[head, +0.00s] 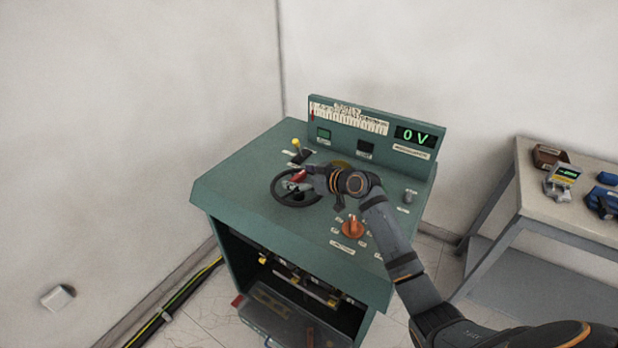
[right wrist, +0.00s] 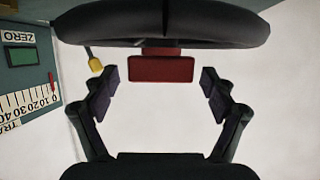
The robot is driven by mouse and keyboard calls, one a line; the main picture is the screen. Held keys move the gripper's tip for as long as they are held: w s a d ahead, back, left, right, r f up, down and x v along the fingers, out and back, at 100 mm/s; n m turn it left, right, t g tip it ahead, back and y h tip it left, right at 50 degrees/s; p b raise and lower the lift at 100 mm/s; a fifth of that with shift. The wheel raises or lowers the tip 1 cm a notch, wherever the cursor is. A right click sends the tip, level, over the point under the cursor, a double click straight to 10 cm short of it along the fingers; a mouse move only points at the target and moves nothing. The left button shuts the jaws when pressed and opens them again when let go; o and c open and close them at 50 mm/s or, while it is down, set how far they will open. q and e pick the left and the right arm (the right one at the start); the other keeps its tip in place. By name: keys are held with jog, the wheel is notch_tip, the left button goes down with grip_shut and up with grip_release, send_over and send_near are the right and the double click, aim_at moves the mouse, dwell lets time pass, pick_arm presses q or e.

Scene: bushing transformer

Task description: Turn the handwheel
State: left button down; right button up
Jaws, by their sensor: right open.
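The black handwheel (head: 277,194) lies on the sloped top of a green control console (head: 240,180). Its thick dark rim (right wrist: 160,25) fills the top of the right wrist view. A red block (right wrist: 160,69) shows just below the rim, between and beyond my fingertips; a red part also shows at the wheel in the head view (head: 299,176). My right gripper (head: 301,184) is over the wheel and hides part of it. In the wrist view its two fingers (right wrist: 160,92) are spread apart with nothing clamped between them. My left gripper is out of view.
The console carries a yellow-tipped lever (head: 296,145), an orange rotary knob (head: 353,227) and a back panel with a scale and a green "0 V" display (head: 416,136). A side table (head: 575,211) with several instruments stands at the right. Walls are close behind and left.

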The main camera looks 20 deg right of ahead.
jog(key=v, duration=1.1)
jog(key=shift+s, duration=0.1)
